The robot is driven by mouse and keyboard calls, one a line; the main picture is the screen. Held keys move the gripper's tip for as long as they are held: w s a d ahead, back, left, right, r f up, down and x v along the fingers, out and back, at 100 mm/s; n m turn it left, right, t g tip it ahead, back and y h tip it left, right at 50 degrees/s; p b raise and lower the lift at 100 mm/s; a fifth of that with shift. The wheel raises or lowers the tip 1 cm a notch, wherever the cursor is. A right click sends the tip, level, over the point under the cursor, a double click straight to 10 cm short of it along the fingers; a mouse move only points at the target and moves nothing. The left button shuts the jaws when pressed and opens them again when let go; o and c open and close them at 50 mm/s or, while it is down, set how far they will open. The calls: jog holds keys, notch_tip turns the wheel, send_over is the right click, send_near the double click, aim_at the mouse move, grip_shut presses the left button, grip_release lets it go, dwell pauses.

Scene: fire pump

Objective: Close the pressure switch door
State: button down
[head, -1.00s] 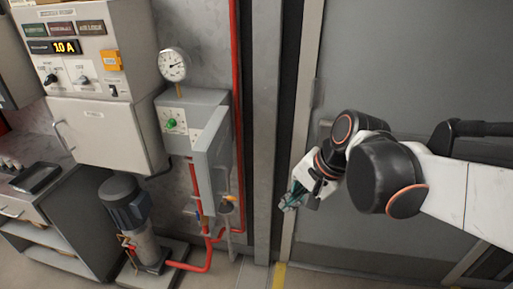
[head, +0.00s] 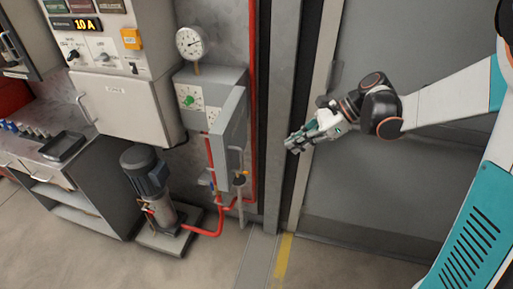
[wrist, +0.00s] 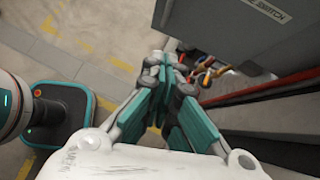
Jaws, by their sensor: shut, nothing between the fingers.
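The grey pressure switch box (head: 190,94) hangs on the wall below a round gauge, with a green knob on its face. Its grey door (head: 232,135) stands open, swung out from the box. In the wrist view, a grey panel with lettering ending in "SWITCH" (wrist: 235,40) fills the upper right; it looks like this door. My gripper (head: 292,144) is to the right of the door in the head view, apart from it, in front of the grey post. In the wrist view its teal fingers (wrist: 165,62) are together and empty, left of the panel.
Red pipes (head: 252,60) run beside and below the box. A pump (head: 150,190) stands on the floor to the left, under a control cabinet (head: 125,105). A grey post (head: 282,60) and a large grey door (head: 390,180) are at the right. The front floor is clear.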

jog(key=a+r+b+x, duration=0.2)
jog(key=b+x, duration=0.1)
jog(key=x, duration=1)
jog(key=shift+w, duration=0.1)
